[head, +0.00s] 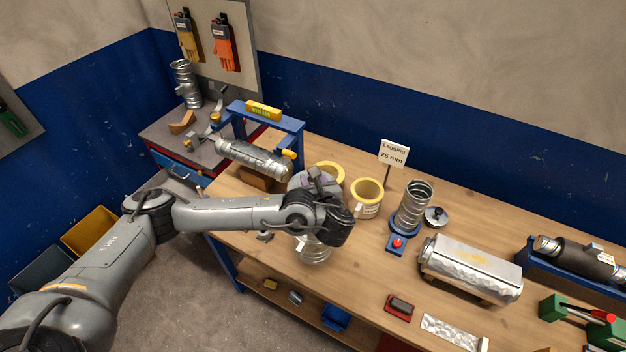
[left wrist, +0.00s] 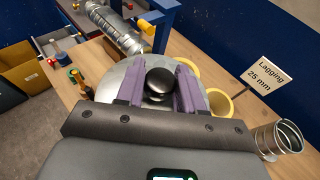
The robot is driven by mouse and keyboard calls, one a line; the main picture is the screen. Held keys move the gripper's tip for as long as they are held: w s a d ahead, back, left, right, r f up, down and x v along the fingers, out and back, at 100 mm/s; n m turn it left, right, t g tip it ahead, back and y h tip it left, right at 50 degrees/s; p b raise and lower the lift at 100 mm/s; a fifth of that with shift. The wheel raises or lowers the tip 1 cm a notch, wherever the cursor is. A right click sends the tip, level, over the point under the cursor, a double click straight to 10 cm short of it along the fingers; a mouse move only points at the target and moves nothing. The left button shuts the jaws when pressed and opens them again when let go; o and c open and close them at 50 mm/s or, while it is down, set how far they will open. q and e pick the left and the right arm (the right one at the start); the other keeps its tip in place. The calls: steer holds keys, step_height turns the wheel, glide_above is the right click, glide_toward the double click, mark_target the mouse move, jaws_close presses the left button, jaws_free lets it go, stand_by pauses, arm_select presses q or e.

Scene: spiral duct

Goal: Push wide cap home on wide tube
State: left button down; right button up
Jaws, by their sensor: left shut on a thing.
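The wide cap (head: 298,180) is a grey metal disc, partly hidden by my left wrist in the head view. In the left wrist view the cap (left wrist: 112,76) fills the middle, with a round black knob (left wrist: 159,82) on top. My left gripper (left wrist: 160,88) has its purple fingers on either side of the knob and is shut on it. A ribbed metal tube (head: 314,251), which looks like the wide tube, stands on the bench below my wrist. The joint between cap and tube is hidden, so I cannot tell how far the cap sits on it. My right gripper is out of view.
Yellow lagging rings (head: 367,190) stand close by on the right. A blue frame (head: 270,118) with a metal duct (head: 252,158) is behind left. A spiral duct (head: 413,207) on a blue base and a small lidded cap (head: 436,216) stand further right. The front bench edge is near.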

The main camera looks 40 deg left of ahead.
arm_select(q)
steer(key=shift+f+b, duration=1.65)
steer(key=shift+f, duration=0.75)
steer(key=shift+p, duration=0.4)
steer(key=shift+f, duration=0.25)
stand_by(0.4)
steer(key=shift+f+b, duration=1.05)
steer(key=shift+f+b, duration=0.6)
steer(key=shift+f, duration=0.2)
steer(key=c, duration=0.6)
jaws_free()
